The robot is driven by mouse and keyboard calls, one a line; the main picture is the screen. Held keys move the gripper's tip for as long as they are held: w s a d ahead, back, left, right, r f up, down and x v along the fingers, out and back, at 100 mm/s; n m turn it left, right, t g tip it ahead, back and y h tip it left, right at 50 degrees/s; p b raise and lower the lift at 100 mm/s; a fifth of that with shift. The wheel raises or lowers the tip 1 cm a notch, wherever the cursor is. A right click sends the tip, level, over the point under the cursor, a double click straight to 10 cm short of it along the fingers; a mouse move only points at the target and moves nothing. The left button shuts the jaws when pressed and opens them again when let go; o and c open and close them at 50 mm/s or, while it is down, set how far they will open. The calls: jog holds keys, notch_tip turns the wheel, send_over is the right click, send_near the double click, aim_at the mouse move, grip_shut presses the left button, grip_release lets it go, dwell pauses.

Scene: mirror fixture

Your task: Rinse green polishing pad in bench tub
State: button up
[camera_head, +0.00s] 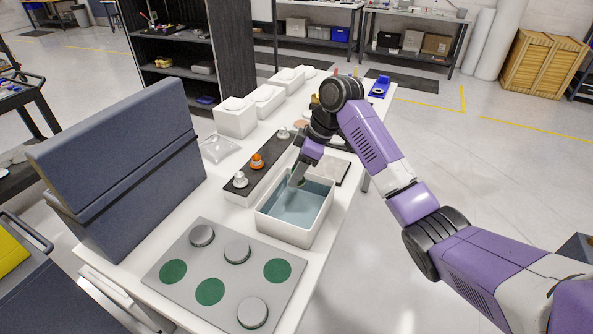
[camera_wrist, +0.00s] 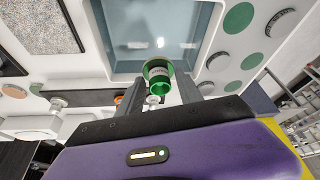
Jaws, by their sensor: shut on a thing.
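The bench tub (camera_head: 284,231) is a white rectangular box with blue-grey water in it, standing on the white bench. It also shows in the wrist view (camera_wrist: 214,22), with the water beyond my fingers. My gripper (camera_head: 298,182) points down at the far-left part of the tub. In the wrist view my gripper (camera_wrist: 160,92) is shut on the green polishing pad (camera_wrist: 158,70), a round green piece with a pale band. The pad overlaps the tub's near edge in that view. I cannot tell whether it touches the water. In the head view the pad is mostly hidden by my gripper.
A grey plate (camera_head: 190,268) with green discs and grey metal-rimmed discs lies in front of the tub. A dark-topped rack (camera_head: 237,196) with orange and white knobs stands left of it. A tall blue-grey panel (camera_head: 125,165) borders the bench's left. White boxes (camera_head: 236,122) stand behind.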

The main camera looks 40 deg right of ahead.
jog(key=shift+f+b, duration=1.8)
jog(key=shift+f, duration=0.6)
jog(key=shift+f+b, duration=1.8)
jog(key=shift+f, duration=2)
jog(key=shift+a, duration=0.1)
jog(key=shift+s+a+p, duration=0.25)
jog(key=shift+a+p, duration=0.35)
jog(key=shift+p, duration=0.1)
jog(key=shift+w+d, duration=0.1)
jog(key=shift+d, duration=0.1)
jog(key=shift+w+d, duration=0.2)
jog(key=shift+d, duration=0.35)
jog(key=shift+a, duration=0.15)
jog(key=shift+s+a+p, duration=0.3)
jog(key=shift+a+p, duration=0.15)
jog(key=shift+a, duration=0.15)
